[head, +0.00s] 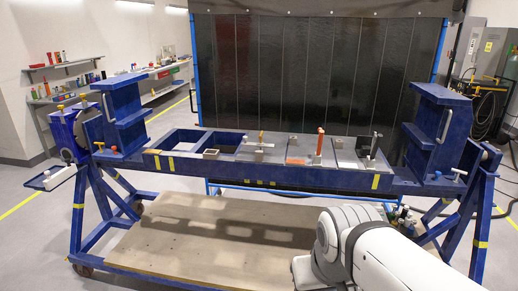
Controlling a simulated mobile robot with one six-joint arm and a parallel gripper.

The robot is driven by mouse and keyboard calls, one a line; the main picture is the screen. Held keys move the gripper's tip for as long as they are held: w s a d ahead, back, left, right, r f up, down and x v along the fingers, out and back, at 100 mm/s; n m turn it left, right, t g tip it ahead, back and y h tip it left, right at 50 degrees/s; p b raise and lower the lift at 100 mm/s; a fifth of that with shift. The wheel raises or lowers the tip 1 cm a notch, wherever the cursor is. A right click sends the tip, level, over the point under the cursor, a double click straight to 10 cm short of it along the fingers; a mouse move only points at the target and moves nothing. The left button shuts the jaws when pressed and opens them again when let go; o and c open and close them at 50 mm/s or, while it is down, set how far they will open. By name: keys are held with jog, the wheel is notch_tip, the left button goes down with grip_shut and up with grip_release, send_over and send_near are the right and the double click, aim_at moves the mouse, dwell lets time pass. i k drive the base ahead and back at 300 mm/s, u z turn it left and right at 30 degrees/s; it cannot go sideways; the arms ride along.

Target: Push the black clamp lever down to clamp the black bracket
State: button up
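The rotary jig is a blue frame (250,179) on blue stands. A black clamp lever (375,142) stands roughly upright near the right end of its top. A dark piece at its foot, which looks like the black bracket (378,160), lies on a grey plate. It is too small to tell whether the clamp touches it. My white arm is at the bottom right, in front of the jig and well short of the lever. My gripper is not visible.
An orange lever (320,142) and a brownish lever (261,138) stand further left on the jig. Tall blue end brackets (123,112) and (436,125) rise at both sides. A wooden platform (210,230) lies below. A dark curtain (300,70) hangs behind.

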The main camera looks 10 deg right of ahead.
aim_at(379, 138)
jog(key=u, duration=0.05)
jog(key=i, duration=1)
jog(key=z, duration=0.05)
